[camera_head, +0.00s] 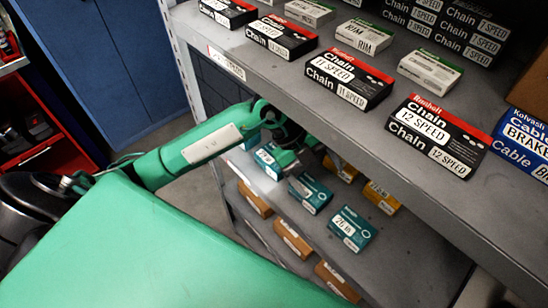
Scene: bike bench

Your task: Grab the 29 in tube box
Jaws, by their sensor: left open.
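Several small tube boxes lie on the lower shelf. A teal box (352,229) at the front has a white label that looks like "26 IN" or "29 IN"; I cannot tell which. Other teal boxes (310,194) lie further left, and one (268,161) is partly behind my gripper. Yellow-orange boxes (381,197) lie further back on the right, with labels too small to read surely. My left gripper (291,160) is open and reaches in under the upper shelf, above the teal boxes. It holds nothing that I can see. My right gripper is out of view.
The upper shelf (420,165) overhangs the lower one and carries chain boxes (350,78), rim boxes and a blue brake cable box (524,143). A white shelf post (183,60) stands left. A red cabinet (50,150) is at far left.

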